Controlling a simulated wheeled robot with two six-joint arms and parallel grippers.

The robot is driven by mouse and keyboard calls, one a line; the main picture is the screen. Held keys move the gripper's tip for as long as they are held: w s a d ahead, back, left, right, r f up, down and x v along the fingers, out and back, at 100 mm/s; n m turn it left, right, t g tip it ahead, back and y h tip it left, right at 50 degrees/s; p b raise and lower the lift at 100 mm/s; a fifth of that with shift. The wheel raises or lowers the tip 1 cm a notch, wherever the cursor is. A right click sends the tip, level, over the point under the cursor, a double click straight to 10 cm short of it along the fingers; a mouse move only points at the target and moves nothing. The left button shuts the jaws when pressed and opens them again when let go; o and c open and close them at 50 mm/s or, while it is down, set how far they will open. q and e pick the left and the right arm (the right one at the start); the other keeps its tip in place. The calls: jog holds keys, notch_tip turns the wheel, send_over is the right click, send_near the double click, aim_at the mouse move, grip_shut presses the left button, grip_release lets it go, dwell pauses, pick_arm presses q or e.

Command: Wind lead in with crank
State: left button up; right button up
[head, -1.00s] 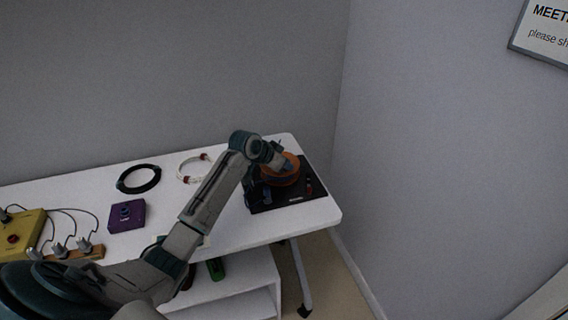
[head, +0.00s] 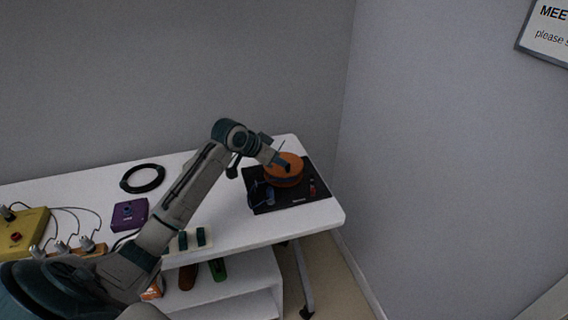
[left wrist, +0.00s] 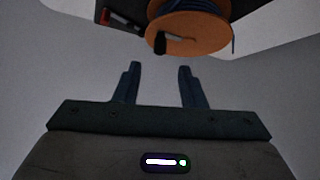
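An orange reel (head: 284,175) stands on a black base (head: 300,194) at the right end of the white table. In the left wrist view the reel (left wrist: 209,34) is wound with blue lead (left wrist: 190,6), and a black crank handle (left wrist: 160,42) stands out from its face. My left gripper (head: 285,164) is over the reel's upper part in the head view. In the left wrist view its fingers (left wrist: 158,72) are apart with nothing between them, and the crank handle is just beyond the tips. My right gripper is not in view.
A black cable coil (head: 143,179), a purple box (head: 130,214) and a yellow box (head: 22,232) with leads are on the table's left side. Dark blocks (head: 191,239) lie near the front edge. A wall is close behind and to the right of the table.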

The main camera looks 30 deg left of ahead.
pick_arm(q)
jog(key=v, duration=0.3)
jog(key=shift+s+r, duration=0.15)
jog(key=shift+s, duration=0.05)
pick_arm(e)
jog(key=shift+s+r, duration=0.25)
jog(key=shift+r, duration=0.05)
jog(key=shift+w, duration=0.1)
